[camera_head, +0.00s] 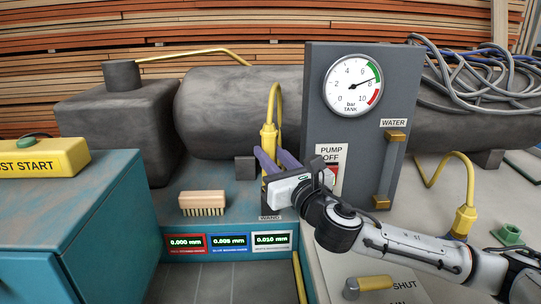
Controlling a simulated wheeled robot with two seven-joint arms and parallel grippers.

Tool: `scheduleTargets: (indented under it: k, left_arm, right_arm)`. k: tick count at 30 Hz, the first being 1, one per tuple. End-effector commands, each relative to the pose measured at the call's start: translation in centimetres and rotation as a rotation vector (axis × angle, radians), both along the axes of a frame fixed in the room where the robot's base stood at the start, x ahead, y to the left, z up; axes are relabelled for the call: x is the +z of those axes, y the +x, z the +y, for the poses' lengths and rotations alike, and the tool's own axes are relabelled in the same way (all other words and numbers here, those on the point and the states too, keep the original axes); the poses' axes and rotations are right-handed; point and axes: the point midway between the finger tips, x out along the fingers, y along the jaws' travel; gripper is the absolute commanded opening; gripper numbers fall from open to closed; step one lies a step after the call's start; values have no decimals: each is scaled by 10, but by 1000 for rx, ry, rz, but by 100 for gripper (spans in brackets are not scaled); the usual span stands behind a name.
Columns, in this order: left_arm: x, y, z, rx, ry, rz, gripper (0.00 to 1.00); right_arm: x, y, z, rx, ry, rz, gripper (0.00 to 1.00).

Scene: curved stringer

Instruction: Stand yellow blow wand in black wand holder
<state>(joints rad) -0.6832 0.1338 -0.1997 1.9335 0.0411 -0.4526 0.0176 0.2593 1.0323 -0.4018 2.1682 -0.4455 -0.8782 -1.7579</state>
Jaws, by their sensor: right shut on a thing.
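The yellow blow wand (269,133) stands upright left of the gauge panel, its thin tube curving over at the top. My right gripper (277,160) reaches in from the right, with its purple fingers shut around the wand's lower body. The black wand holder (265,197) is directly below, above a WAND label, and is mostly covered by my gripper. The wand's lower end is hidden, so I cannot tell whether it sits inside the holder. My left gripper is not in view.
A grey panel (315,105) with a gauge stands right behind my right gripper. A wooden brush (202,198) lies left of the holder, above several small displays. Another yellow fitting (465,218) with a curved tube stands at right. A teal cabinet (105,215) is at left.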

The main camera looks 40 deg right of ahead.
Motion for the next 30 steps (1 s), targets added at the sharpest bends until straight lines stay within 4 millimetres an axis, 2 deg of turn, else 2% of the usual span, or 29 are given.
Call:
scheduleTargets:
  k: [2,3,6,17,20,30]
  left_arm:
    - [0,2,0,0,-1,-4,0]
    - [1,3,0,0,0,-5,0]
    - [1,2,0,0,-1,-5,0]
    - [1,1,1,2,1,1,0]
    - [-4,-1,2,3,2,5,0]
    - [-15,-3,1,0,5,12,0]
  right_arm:
    - [-2,0,0,0,0,-2,0]
    - [-3,0,0,0,0,0,26]
    - [-2,0,0,0,0,1,42]
    - [1,-1,0,0,-1,0,42]
    - [-3,-11,2,1,-3,3,42]
    - [-11,-74,12,1,-5,7,42]
